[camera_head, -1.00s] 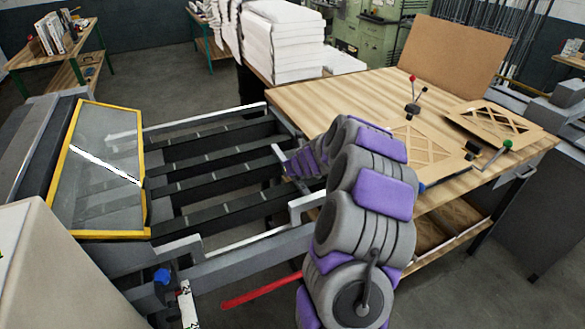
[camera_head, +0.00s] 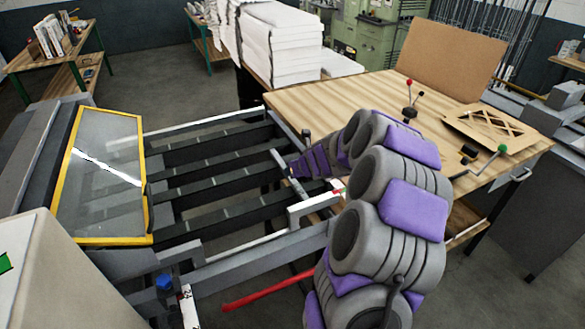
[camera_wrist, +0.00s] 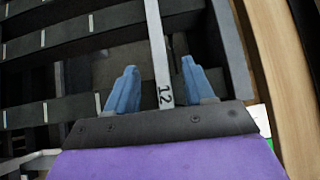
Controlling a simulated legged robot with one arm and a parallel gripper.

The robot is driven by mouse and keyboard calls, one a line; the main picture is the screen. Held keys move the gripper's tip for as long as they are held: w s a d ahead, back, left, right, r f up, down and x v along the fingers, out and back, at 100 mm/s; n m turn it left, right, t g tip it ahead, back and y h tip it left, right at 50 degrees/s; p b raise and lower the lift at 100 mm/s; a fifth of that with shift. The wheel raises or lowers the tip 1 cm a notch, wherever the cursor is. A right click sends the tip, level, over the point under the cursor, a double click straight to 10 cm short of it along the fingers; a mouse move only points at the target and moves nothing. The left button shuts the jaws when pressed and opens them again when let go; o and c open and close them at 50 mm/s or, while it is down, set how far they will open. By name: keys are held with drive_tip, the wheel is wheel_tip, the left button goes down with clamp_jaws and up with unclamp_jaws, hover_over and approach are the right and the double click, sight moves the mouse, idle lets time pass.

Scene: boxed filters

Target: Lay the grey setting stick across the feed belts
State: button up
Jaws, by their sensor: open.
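The grey setting stick (camera_wrist: 160,50) is a thin pale bar marked "12". In the wrist view it runs up the picture, crosswise to the dark feed belts (camera_wrist: 75,32). My gripper (camera_wrist: 158,66) is open, its blue fingers one on each side of the stick with gaps between. I cannot tell whether the stick rests on the belts. In the head view the belts (camera_head: 215,161) run from the yellow-framed guard to the wooden table, and a pale bar that looks like the stick (camera_head: 281,160) shows at their right end, partly hidden by my arm.
The wooden table (camera_head: 345,92) stands right of the belts, with lattice panels (camera_head: 490,125) and small levers with coloured knobs (camera_head: 409,112). A white bracket (camera_head: 312,204) and a red bar (camera_head: 268,290) are near my arm. The yellow-framed guard (camera_head: 78,150) is at left.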

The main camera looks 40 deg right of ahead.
drive_tip(key=p+v, duration=0.1)
drive_tip(key=v, duration=0.4)
drive_tip(key=shift+d, duration=0.1)
drive_tip(key=a+r+n+y, duration=0.25)
drive_tip(key=a+n, duration=0.35)
drive_tip(key=a, duration=0.4)
drive_tip(key=a+r+n+y, duration=0.25)
drive_tip(key=a+n, duration=0.35)
drive_tip(key=a, duration=0.3)
drive_tip(key=s+a+r+n+g+y, duration=0.1)
drive_tip(key=s+a+n+g, duration=0.1)
drive_tip(key=s+a+n, duration=0.3)
drive_tip(key=s+a+r+n+g+y, duration=0.1)
drive_tip(key=a+n, duration=0.3)
drive_tip(key=a, duration=0.4)
drive_tip(key=s+a+n+g+h, duration=0.1)
drive_tip(key=s+a+n+g, duration=0.15)
drive_tip(key=s+n, duration=0.4)
drive_tip(key=s+a+n+g, duration=0.2)
drive_tip(key=s+a+n, duration=0.2)
drive_tip(key=s, duration=0.5)
drive_tip(key=s+d+f+n+g+h, duration=0.1)
drive_tip(key=s+d+n+g+h, duration=0.2)
drive_tip(key=s+n, duration=0.4)
drive_tip(key=s+d, duration=0.1)
drive_tip(key=s, duration=0.4)
drive_tip(key=shift+s, duration=0.35)
drive_tip(key=shift+d+n, duration=0.15)
drive_tip(key=shift+n, duration=0.1)
